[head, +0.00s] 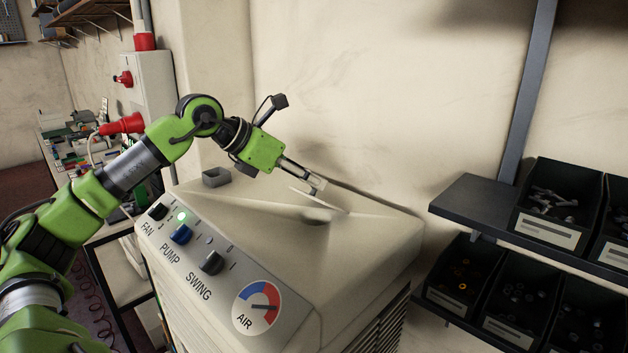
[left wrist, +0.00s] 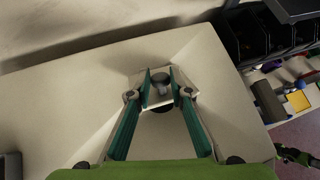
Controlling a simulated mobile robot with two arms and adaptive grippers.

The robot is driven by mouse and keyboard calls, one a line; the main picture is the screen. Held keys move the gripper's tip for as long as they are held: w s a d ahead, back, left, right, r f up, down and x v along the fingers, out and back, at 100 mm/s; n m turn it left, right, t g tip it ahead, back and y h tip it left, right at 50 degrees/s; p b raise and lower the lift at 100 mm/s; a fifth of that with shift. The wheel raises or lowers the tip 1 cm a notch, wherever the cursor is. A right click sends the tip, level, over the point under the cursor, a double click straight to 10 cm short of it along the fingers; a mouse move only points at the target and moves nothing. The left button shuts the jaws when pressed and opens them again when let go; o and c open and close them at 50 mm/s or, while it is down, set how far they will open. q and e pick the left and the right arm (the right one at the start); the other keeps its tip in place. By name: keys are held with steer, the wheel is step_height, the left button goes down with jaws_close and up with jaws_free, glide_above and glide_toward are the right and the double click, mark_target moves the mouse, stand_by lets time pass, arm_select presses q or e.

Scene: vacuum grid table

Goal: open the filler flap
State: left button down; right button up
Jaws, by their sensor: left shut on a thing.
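The filler flap (head: 328,203) is a thin pale plate on the sloped top of the beige cooler (head: 265,215). It appears tilted up, with a dark round filler opening (head: 317,217) showing beside it. My left gripper (head: 316,185) reaches in from the left and is shut on the flap. In the left wrist view, the fingers (left wrist: 160,86) sit on both sides of the small pale flap (left wrist: 153,98), with dark patches of the opening around it. The fingers hide part of the flap, so its exact angle is hard to tell. My right gripper is out of view.
The cooler's front panel has FAN, PUMP and SWING knobs (head: 211,262) and an AIR gauge (head: 257,307). A small grey block-like part (head: 216,177) sits at the top's back left. Shelves with black bins (head: 558,203) stand at the right. A wall is close behind.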

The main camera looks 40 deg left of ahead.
arm_select(q)
steer(key=shift+w+d+r+p, duration=0.1)
steer(key=shift+w+r+p, duration=0.7)
steer(key=shift+w+r, duration=0.3)
steer(key=shift+w+r+p, duration=0.1)
steer(key=shift+w+p, duration=0.25)
steer(key=shift+w, duration=0.05)
steer(key=shift+w+r+p, duration=0.1)
steer(key=shift+w+p, duration=0.2)
steer(key=shift+p, duration=0.05)
steer(key=shift+w+d+r, duration=0.1)
steer(key=shift+w+r, duration=0.15)
steer(key=w+g+p, duration=0.1)
steer(key=p, duration=0.1)
steer(key=w+g+p, duration=0.1)
steer(key=w+p, duration=0.2)
steer(key=p, duration=0.1)
steer(key=shift+w+d+f+g, duration=0.1)
steer(key=shift+w+f+g, duration=0.1)
steer(key=shift+f+g, duration=0.15)
